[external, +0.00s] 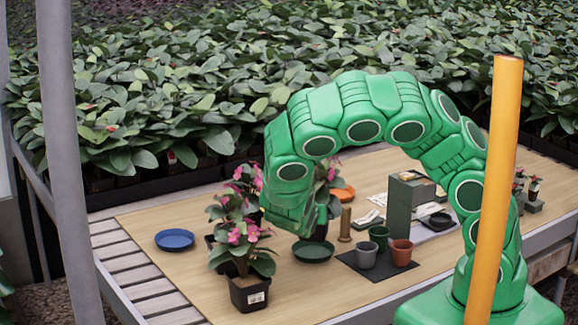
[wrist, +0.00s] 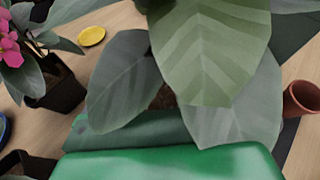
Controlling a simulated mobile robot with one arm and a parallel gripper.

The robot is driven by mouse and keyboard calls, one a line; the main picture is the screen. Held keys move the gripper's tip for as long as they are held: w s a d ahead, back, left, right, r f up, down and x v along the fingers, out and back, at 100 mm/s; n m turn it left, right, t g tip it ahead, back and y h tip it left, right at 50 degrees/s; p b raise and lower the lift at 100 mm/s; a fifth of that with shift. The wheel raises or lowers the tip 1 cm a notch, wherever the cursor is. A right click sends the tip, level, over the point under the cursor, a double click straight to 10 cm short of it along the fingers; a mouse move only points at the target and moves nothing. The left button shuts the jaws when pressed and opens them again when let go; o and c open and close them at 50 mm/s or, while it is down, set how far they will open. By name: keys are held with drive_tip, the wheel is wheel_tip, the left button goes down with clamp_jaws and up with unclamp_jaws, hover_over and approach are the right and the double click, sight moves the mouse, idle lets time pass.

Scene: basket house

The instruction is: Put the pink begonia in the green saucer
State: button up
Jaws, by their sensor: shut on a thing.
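My gripper (external: 305,222) is shut on a dark pot (external: 319,232) holding a leafy plant with pink flowers (external: 333,170), the pink begonia, partly hidden behind my wrist in the external view. Its broad leaves (wrist: 210,50) fill the middle of the wrist view, with a little brown soil between them; the fingertips are hidden there. The green saucer (external: 313,252) lies on the table just below and in front of the pot. I cannot tell whether the pot touches it. The saucer is not clearly visible in the wrist view.
Other pink-flowered plants in dark pots (external: 249,294) stand left of my gripper. A blue saucer (external: 175,239) lies farther left; an orange saucer (external: 343,193) lies behind. A wooden cylinder (external: 345,225), small pots (external: 402,252) on a dark mat and a grey-green box (external: 409,205) stand right.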

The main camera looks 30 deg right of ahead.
drive_tip(key=shift+f, duration=1.95)
drive_tip(key=shift+f, duration=0.2)
drive_tip(key=o, duration=0.9)
drive_tip(key=shift+r, duration=0.25)
drive_tip(key=shift+v, duration=6.05)
drive_tip(key=shift+d, duration=0.1)
